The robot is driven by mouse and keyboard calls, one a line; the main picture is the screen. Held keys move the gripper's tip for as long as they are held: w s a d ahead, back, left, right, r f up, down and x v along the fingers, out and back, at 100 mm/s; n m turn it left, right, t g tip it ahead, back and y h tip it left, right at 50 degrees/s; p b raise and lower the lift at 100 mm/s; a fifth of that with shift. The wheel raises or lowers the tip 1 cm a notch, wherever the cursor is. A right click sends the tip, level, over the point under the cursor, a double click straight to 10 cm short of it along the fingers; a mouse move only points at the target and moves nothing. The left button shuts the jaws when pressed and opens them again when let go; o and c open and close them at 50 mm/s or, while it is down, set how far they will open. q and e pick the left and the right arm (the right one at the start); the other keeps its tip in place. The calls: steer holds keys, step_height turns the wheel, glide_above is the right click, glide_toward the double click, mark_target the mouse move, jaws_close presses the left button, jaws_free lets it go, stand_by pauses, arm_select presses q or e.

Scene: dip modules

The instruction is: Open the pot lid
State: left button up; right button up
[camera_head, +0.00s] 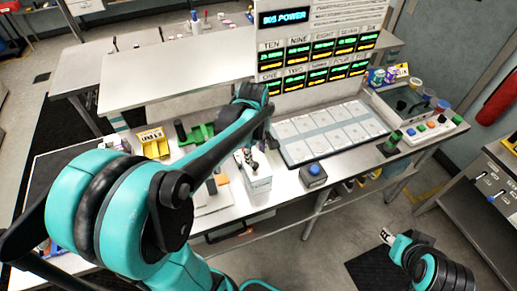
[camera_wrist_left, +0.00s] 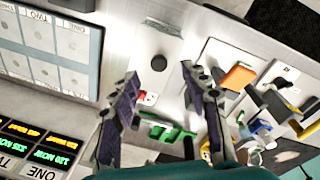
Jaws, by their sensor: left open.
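I cannot make out a pot or its lid for certain in either view. In the left wrist view, a dark round knob-like thing (camera_wrist_left: 159,62) shows on a pale surface between my fingers; I cannot tell what it belongs to. My left gripper (camera_head: 256,150) reaches over the middle of the workbench, partly hidden by its own arm. In the left wrist view its two fingers (camera_wrist_left: 160,75) are spread apart with nothing held. My right gripper (camera_head: 388,237) is low at the bottom right, away from the bench, and its jaws are too small to read.
A green bracket (camera_head: 197,134), a black cylinder (camera_head: 180,131) and a yellow tray (camera_head: 153,143) stand left of the gripper. A flat panel of pale modules (camera_head: 330,130) lies to the right, before the display board (camera_head: 315,60).

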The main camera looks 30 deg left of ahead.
mark_target(255, 164)
arm_select(q)
steer(key=shift+w+a+r+n+g+p, duration=0.1)
steer(key=shift+w+a+n+g+p, duration=0.1)
steer(key=shift+w+a+n+p, duration=0.3)
steer(key=shift+w+a+r+n+g+p, duration=0.1)
steer(key=shift+w+a+n+g, duration=0.15)
steer(key=shift+n, duration=0.45)
steer(key=shift+w+f, duration=0.15)
steer(key=shift+f, duration=0.05)
step_height(255, 164, down, 8)
steer(key=shift+r+b, duration=0.15)
steer(key=shift+b, duration=0.5)
steer(key=shift+n, duration=0.3)
jaws_close()
